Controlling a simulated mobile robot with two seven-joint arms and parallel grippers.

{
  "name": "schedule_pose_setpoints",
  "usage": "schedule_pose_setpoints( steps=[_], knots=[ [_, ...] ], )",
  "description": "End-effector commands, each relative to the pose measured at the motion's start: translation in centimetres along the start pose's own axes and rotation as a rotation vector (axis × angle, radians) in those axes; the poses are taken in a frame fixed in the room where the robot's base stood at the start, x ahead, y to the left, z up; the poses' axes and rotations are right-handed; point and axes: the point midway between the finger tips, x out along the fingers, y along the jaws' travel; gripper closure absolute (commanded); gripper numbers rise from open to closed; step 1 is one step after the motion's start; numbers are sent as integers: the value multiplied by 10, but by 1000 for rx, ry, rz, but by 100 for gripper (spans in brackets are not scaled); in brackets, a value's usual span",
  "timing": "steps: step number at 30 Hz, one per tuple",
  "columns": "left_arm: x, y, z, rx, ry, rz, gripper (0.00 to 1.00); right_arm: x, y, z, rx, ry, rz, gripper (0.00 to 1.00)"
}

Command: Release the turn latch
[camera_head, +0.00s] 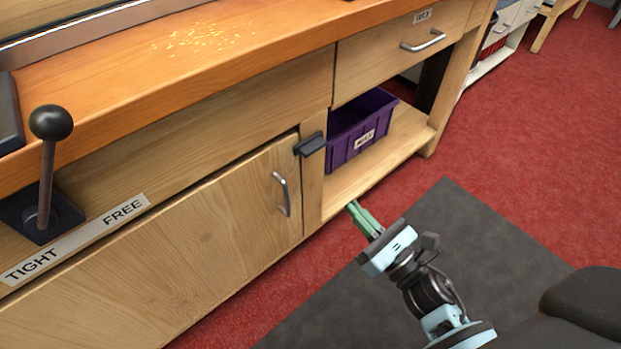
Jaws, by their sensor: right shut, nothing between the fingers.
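The turn latch (310,144) is a dark grey block at the top right corner of the cabinet door (190,255), on the post between the door and the open shelf. It lies about crosswise, and its left end reaches to the door's edge. The door looks shut and has a metal pull handle (282,194). My right gripper (354,207) has pale green fingers, shut and empty. It is below and to the right of the latch, clear of it, in front of the shelf's front edge. My left gripper is not in view.
A black-knobbed lever (50,124) stands at the left above a TIGHT/FREE label (75,240). A purple bin (360,132) sits on the open shelf (400,150), under a drawer (400,50). The orange bench top (180,80) overhangs. A grey mat (450,225) lies on red carpet.

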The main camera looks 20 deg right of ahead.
Motion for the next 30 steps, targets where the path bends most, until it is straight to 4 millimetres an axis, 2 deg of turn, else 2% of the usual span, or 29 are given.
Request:
schedule_pose_setpoints(
  steps=[1, 6, 20, 25, 30],
  knots=[
    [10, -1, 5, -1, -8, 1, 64, 0, -2, -12, -20, 0, 4, 100],
    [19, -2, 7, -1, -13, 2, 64, 3, -3, -21, -67, -8, 16, 100],
    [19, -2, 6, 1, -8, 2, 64, 5, -3, -21, -78, -11, 19, 100],
    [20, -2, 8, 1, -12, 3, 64, 18, -3, -21, -79, -12, 20, 100],
    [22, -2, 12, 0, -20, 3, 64, 46, -2, -21, -79, -13, 21, 100]
  ],
)
